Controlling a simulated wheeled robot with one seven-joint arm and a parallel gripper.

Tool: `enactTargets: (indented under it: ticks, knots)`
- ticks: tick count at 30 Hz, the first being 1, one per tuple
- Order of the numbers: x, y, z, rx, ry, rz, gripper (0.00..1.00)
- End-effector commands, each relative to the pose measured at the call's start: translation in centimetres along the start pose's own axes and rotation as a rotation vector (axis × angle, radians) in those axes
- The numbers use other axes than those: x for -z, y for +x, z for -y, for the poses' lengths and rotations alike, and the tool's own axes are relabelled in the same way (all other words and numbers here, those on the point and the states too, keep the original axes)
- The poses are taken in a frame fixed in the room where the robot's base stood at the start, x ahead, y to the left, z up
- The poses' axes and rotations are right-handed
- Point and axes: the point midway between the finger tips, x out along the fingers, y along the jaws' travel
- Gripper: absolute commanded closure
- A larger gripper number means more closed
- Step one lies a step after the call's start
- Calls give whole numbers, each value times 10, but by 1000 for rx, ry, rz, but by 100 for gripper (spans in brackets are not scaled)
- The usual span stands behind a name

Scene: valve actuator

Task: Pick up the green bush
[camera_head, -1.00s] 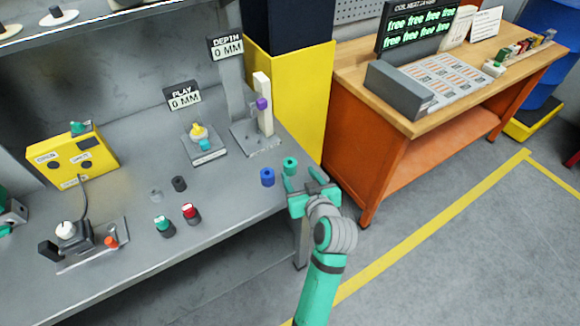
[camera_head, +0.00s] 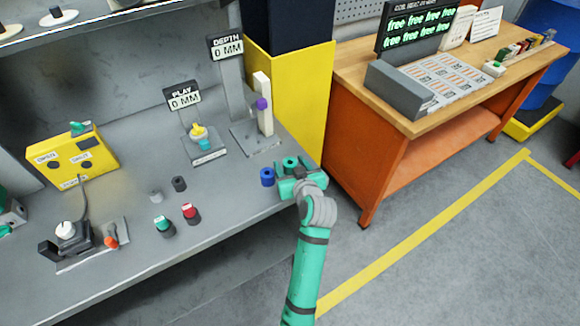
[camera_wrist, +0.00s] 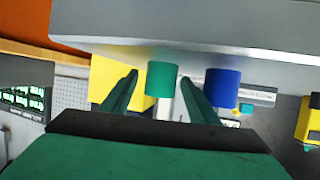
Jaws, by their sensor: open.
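The green bush (camera_head: 289,163) is a small teal-green cylinder with a hole in its top, standing at the right end of the grey bench. In the wrist view the green bush (camera_wrist: 161,78) shows between the two fingers, beyond the palm. My gripper (camera_head: 292,172) is open around or just short of it; the exact depth is hard to tell. In the wrist view my gripper's fingers (camera_wrist: 158,92) stand apart on either side of it. The blue bush (camera_head: 267,177) stands just left, and in the wrist view the blue bush (camera_wrist: 221,88) is outside the right finger.
A depth gauge stand (camera_head: 262,110) and a play gauge (camera_head: 202,145) stand behind on the bench. Red-topped (camera_head: 191,214) and green-topped (camera_head: 163,226) pieces stand further left. An orange workbench (camera_head: 375,150) is to the right, with a floor gap before it.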

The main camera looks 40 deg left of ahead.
Motion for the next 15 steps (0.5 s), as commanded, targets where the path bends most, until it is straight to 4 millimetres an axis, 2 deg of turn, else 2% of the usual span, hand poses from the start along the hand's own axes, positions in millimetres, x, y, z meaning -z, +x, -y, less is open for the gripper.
enactTargets:
  ticks: [2, 6, 8, 15]
  knots:
    - [0, 0, 0, 0, 0, 0, 47]
    - [0, 0, 0, 0, 0, 0, 81]
    - [0, 0, 0, 0, 0, 0, 92]
    - [0, 0, 0, 0, 0, -1, 92]
